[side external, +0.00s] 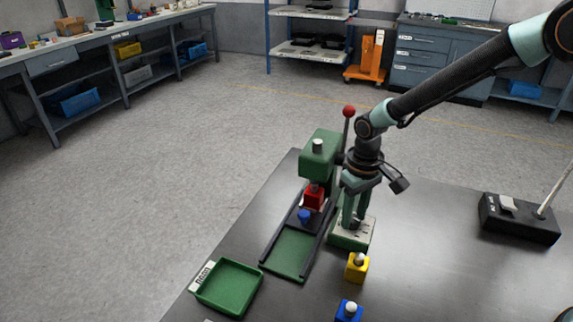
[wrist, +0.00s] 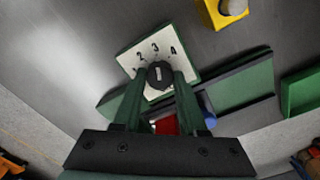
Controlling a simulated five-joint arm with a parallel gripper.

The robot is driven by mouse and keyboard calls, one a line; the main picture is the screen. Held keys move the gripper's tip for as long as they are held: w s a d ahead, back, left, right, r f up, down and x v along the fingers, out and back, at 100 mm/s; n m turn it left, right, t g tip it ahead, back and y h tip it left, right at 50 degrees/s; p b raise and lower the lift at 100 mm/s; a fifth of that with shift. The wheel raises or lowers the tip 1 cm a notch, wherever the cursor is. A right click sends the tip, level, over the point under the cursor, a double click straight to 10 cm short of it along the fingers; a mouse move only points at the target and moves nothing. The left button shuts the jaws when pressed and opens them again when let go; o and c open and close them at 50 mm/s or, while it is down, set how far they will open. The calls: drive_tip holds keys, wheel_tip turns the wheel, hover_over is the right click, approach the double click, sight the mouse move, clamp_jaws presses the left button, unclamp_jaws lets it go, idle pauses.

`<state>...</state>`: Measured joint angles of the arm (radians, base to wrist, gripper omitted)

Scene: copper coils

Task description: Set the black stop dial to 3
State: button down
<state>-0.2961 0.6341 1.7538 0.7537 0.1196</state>
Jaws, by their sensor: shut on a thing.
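The black stop dial (wrist: 160,75) sits on a white plate (wrist: 128,58) with printed numbers; 2, 3 and 4 are readable in the wrist view. A pale mark on the dial points roughly up toward the 3. The exact alignment is hard to tell at this size. My gripper (wrist: 160,80) has its green fingers on either side of the dial, shut on it. In the side view my gripper (side external: 353,214) reaches straight down to the white-topped green box (side external: 349,240), and its fingers largely hide the dial.
Left of the dial box stand a green press (side external: 320,155) with a red-knobbed lever (side external: 348,112), a red block (side external: 313,197) and a blue piece (side external: 304,216). A yellow block (side external: 357,267), blue block (side external: 348,312), green tray (side external: 229,287) and black switch box (side external: 520,220) are nearby.

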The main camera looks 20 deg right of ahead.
sight(356, 218)
drive_tip(key=shift+c, duration=2.2)
unclamp_jaws()
drive_tip(key=shift+r, duration=0.15)
wheel_tip(356, 218, up, 12)
drive_tip(key=s+d+r+m+t, duration=0.1)
drive_tip(key=s+d+r+t, duration=0.1)
drive_tip(key=s+d+r, duration=0.2)
drive_tip(key=s+d+r+m+t, duration=0.1)
drive_tip(key=s+d+r+t, duration=0.2)
drive_tip(key=s+d, duration=0.5)
drive_tip(key=shift+s+d+r+t, duration=0.35)
drive_tip(key=shift+s+r, duration=0.25)
drive_tip(key=shift+r, duration=0.25)
